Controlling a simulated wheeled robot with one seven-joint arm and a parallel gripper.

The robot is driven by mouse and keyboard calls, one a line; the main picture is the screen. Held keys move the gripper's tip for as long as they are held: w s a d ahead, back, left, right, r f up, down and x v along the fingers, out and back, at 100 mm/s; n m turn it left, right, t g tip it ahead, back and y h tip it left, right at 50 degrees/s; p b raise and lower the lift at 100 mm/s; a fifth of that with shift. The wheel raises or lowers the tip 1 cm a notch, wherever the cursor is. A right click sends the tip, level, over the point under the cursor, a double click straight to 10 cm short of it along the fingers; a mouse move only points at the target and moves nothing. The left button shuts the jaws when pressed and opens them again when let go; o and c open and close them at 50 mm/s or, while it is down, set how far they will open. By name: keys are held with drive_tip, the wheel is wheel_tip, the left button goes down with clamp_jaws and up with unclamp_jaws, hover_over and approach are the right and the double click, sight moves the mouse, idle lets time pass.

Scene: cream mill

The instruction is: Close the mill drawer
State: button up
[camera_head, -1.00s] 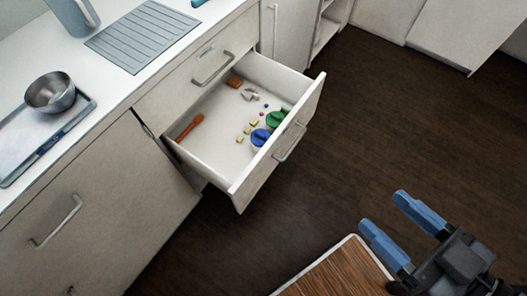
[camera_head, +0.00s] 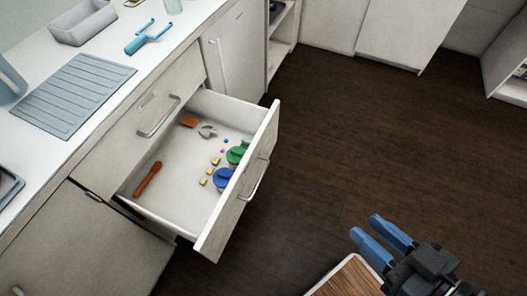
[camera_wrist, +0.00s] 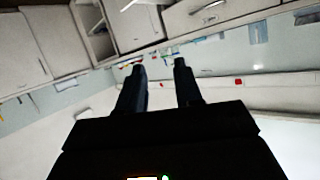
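The mill drawer (camera_head: 140,208) stands pulled out from the white cabinet, below another drawer front. It has a bar handle (camera_head: 254,180) on its front panel. Inside lie a brown-orange stick (camera_head: 148,180), a brown block (camera_head: 189,121), a grey piece (camera_head: 207,132), a green item (camera_head: 237,152), a blue item (camera_head: 223,178) and several small yellow cubes (camera_head: 210,171). My gripper (camera_head: 372,233) is at the lower right, well apart from the drawer. Its two blue fingers are spread and nothing is between them. The fingers also show apart in the wrist view (camera_wrist: 160,72).
The countertop holds a ribbed grey mat (camera_head: 75,95), a grey bin (camera_head: 85,22) and a blue tool (camera_head: 148,38). A wooden-topped surface (camera_head: 350,280) is at the bottom, near my gripper. Dark floor (camera_head: 330,130) lies open right of the drawer. White cabinets stand behind.

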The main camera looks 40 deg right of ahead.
drive_tip(key=w+d+f+m+g+b, duration=0.1)
drive_tip(key=w+f+m+b, duration=0.1)
drive_tip(key=f, duration=0.5)
drive_tip(key=w+d+f+m+g+b, duration=0.1)
drive_tip(key=w+f+m+b, duration=0.1)
drive_tip(key=f, duration=0.5)
drive_tip(key=w+d+f+m+b, duration=0.2)
drive_tip(key=w+f, duration=0.1)
drive_tip(key=f, duration=0.4)
drive_tip(key=shift+w+f+g+b, duration=0.3)
drive_tip(key=shift+g+b, duration=0.05)
drive_tip(key=shift+g, duration=0.05)
drive_tip(key=c, duration=0.6)
drive_tip(key=w+d+f+m+y+b, duration=0.2)
drive_tip(key=w+f+b, duration=0.3)
drive_tip(key=w+f, duration=0.2)
drive_tip(key=shift+w+d+f+m+y, duration=0.3)
drive_tip(key=shift+f+m+y, duration=0.1)
drive_tip(key=shift+f, duration=0.25)
drive_tip(key=m+t+y+b, duration=0.1)
drive_tip(key=t+y+b, duration=0.4)
drive_tip(key=y+b, duration=0.3)
approach(265, 131)
drive_tip(key=shift+h, duration=0.4)
drive_tip(key=x, duration=0.2)
drive_tip(key=b+x, duration=0.1)
drive_tip(key=x, duration=0.4)
drive_tip(key=shift+s+a+r+b, duration=0.2)
drive_tip(key=shift+r+b, duration=0.05)
drive_tip(key=shift+b, duration=0.1)
